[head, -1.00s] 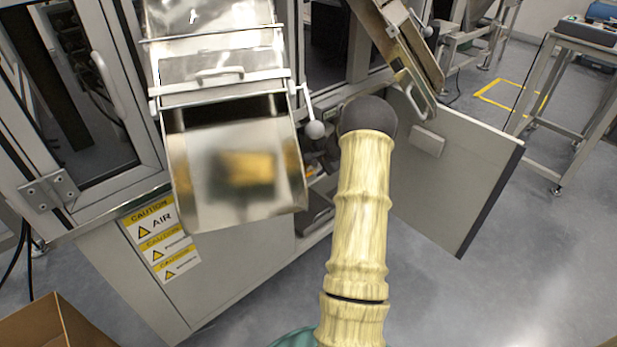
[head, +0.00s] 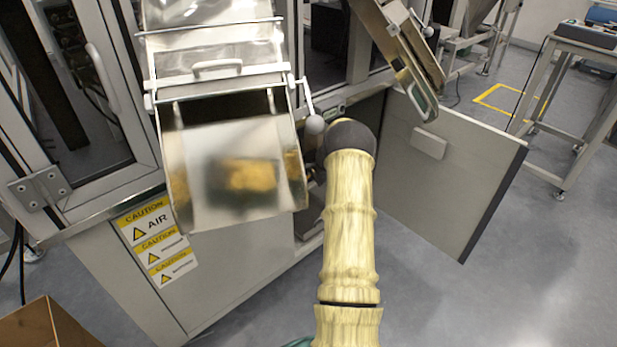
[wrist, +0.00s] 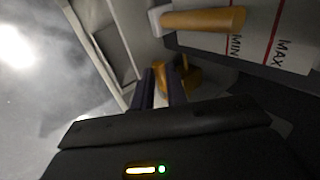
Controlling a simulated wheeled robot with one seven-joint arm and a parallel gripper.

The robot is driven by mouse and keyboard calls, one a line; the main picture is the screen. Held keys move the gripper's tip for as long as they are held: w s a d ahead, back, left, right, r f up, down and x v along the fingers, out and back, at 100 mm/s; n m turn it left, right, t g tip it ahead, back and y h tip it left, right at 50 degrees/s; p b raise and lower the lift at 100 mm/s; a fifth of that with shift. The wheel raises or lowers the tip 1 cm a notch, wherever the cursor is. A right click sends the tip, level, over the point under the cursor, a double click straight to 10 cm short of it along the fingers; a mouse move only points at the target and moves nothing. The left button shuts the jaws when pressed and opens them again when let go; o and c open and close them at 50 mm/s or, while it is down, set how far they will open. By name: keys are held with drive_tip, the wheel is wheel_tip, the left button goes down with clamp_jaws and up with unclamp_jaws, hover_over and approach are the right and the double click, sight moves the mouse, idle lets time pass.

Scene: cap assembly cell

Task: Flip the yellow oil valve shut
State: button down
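In the wrist view, a yellow-orange part (wrist: 190,76) that looks like the oil valve is at my fingertips. It shows beside the right finger and partly behind it. My gripper's (wrist: 160,72) two dark fingers stand close together with a narrow gap. I cannot tell whether they grip the yellow part or are only beside it. A thicker orange cylinder (wrist: 205,20) with a grey end lies above, in front of a white panel marked MIN and MAX (wrist: 280,35). In the head view, my arm hides the gripper and the valve inside the cabinet.
The cabinet door (head: 450,190) stands open to the right. A metal chute (head: 235,205) overhangs at left, with a white ball-ended crank (head: 314,124) beside my arm. A second chute (head: 410,60) is above right. A cardboard box (head: 45,335) is at lower left.

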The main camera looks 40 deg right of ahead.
drive_tip(key=shift+r+y+p, duration=0.15)
drive_tip(key=shift+y+p, duration=0.15)
drive_tip(key=shift+p, duration=0.2)
drive_tip(key=shift+d+r+p, duration=0.1)
drive_tip(key=shift+p, duration=0.3)
drive_tip(key=shift+d+r+m+y+p, duration=0.2)
drive_tip(key=shift+m+y+p, duration=0.1)
drive_tip(key=shift+y+p, duration=0.7)
drive_tip(key=shift+d+m+y+p, duration=0.3)
drive_tip(key=shift+y, duration=0.3)
drive_tip(key=shift+d+y+b, duration=0.2)
drive_tip(key=shift+y+b, duration=0.3)
drive_tip(key=shift+b, duration=0.4)
drive_tip(key=shift+d+m+y+b, duration=0.15)
drive_tip(key=shift+m+y+b, duration=0.25)
drive_tip(key=shift+b, duration=0.8)
drive_tip(key=shift+d+r+y+b, duration=0.15)
drive_tip(key=shift+y+b, duration=0.25)
drive_tip(key=shift+b, duration=0.85)
drive_tip(key=shift+r+b, duration=0.15)
drive_tip(key=shift+b, duration=0.4)
